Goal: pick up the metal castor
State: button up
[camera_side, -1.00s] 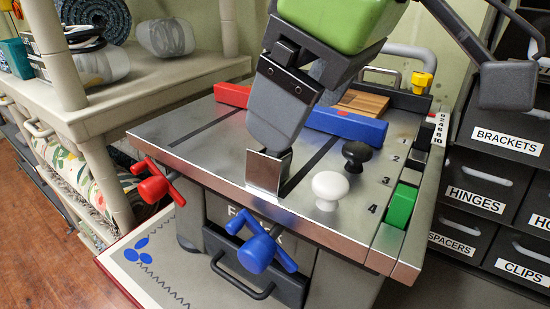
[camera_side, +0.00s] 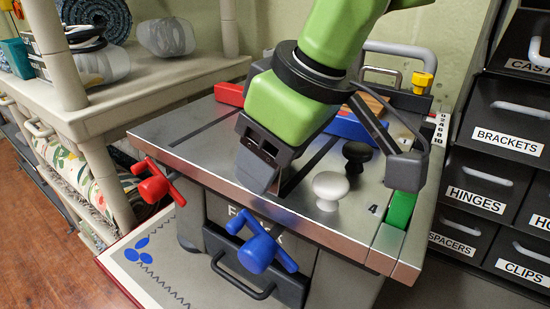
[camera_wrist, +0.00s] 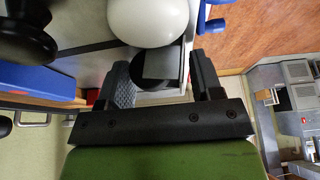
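My gripper (camera_side: 262,170) is tilted low over the front edge of the grey metal table (camera_side: 190,130). In the wrist view my gripper (camera_wrist: 160,70) has its two dark fingers spread apart. Between them shows a dark round piece with a flat grey plate (camera_wrist: 160,66), which looks like the metal castor. I cannot tell if either finger touches it. In the side view my gripper hides that spot. A white knob (camera_side: 330,190) stands just right of my gripper, and the white knob is close beyond the fingertips in the wrist view (camera_wrist: 148,18).
A black knob (camera_side: 357,155) stands behind the white one. A blue bar (camera_side: 350,126), a red bar (camera_side: 230,94) and a green block (camera_side: 401,208) are on the table. Red (camera_side: 153,182) and blue (camera_side: 258,252) handles stick out in front. Labelled drawers (camera_side: 505,135) stand at the right.

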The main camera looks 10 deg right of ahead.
jog(key=c, duration=0.5)
